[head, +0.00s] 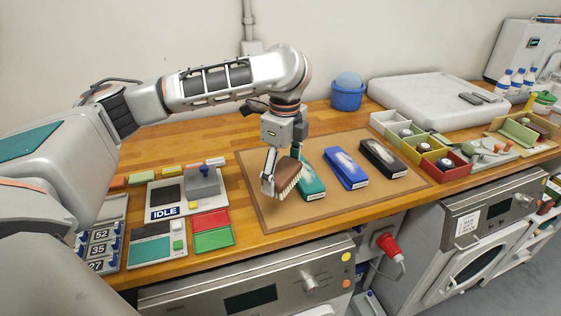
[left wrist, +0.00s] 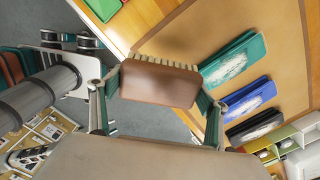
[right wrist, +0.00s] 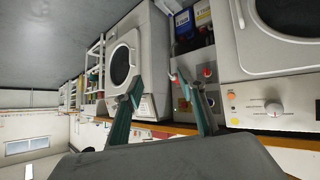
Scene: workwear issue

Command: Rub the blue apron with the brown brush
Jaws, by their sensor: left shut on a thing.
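The folded blue apron (head: 346,168), with a whitish patch on it, lies on the tan mat (head: 265,160) between a teal apron (head: 313,181) and a black apron (head: 384,158). In the left wrist view the blue apron (left wrist: 247,99) is right of the brush. My left gripper (head: 283,172) is shut on the brown brush (head: 287,178), holding it by its sides, bristles showing along one edge. The brush is over the mat's left part, apart from the blue apron and left of the teal one. My right gripper (right wrist: 167,88) is open and empty, off the worktop.
The teal and black aprons also bear whitish patches. A blue tub (head: 347,96) stands behind the mat. Coloured bins (head: 431,160) stand at its right, a panel marked IDLE (head: 165,213) at its left. The mat's front left is clear.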

